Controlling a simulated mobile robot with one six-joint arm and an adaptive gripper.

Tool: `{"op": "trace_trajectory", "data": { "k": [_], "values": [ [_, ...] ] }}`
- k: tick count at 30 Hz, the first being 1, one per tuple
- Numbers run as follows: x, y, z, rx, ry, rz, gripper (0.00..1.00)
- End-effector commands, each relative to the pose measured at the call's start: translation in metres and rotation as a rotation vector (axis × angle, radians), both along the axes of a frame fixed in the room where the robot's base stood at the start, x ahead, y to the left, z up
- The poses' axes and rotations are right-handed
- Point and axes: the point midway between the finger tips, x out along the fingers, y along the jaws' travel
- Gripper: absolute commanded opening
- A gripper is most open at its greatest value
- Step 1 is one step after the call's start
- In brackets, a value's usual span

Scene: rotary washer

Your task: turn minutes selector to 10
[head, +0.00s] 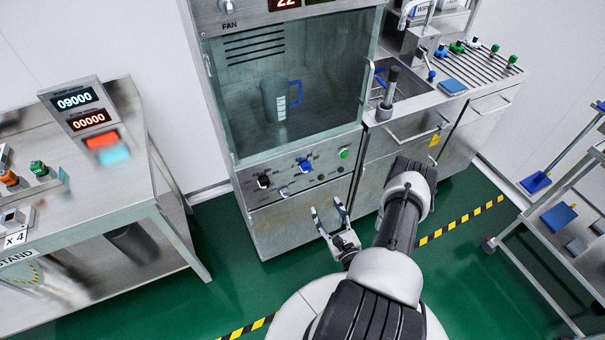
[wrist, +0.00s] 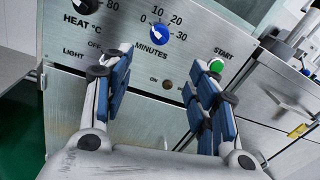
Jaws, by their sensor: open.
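The minutes selector (wrist: 159,32) is a round blue knob with a white mark on the steel front panel, with the numbers 10, 20 and 30 printed around it. I cannot tell exactly which number its mark faces. In the head view the blue knob (head: 304,165) sits below the washer's glass chamber. My gripper (head: 328,209) is open and empty, in front of the lower panel and below the knob. In the wrist view the two blue-padded fingers of my gripper (wrist: 162,62) are wide apart, with the knob beyond and above the gap, not touched.
A black heat knob (wrist: 97,10) is left of the selector. A green start button (wrist: 217,65) is to the right, close to the right finger. A jug (head: 276,99) with a blue handle stands behind the glass. A bench (head: 160,200) is at left, a shelf rack at right.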

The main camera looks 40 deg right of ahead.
Motion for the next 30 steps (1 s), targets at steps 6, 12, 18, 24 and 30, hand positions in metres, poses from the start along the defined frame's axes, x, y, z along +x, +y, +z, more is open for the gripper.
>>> {"op": "trace_trajectory", "data": {
  "k": [6,12,18,24,30],
  "values": [
    [0.037,-0.009,0.0,-0.007,-0.004,0.011,0.53],
    [0.08,-0.023,0.0,-0.006,-0.006,0.01,0.53],
    [0.12,-0.036,0.0,-0.005,-0.005,0.009,0.53],
    [0.149,-0.046,0.001,-0.003,-0.004,0.007,0.53],
    [0.16,-0.05,0.001,-0.001,-0.003,0.006,0.53]
  ]
}}
